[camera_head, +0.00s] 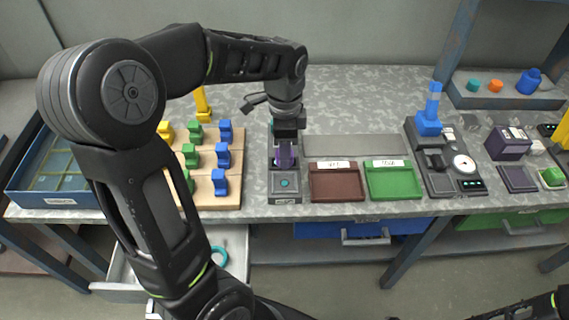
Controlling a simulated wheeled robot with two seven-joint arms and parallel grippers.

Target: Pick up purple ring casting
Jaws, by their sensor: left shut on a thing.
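My left gripper (285,150) points down over a small dark grey station (285,193) with a teal button, near the middle of the bench. It is shut on a purple piece, which I take for the purple ring casting (286,157). The fingers hide much of it, so I cannot tell its full shape or whether it touches the station. My right gripper is not in view.
A brown tray (337,184) and a green tray (394,182) lie just right of the station. Left is a wooden board (215,192) with coloured blocks. Farther right stand a gauge device (461,165) and a dark purple box (508,143). An open drawer (232,258) is below.

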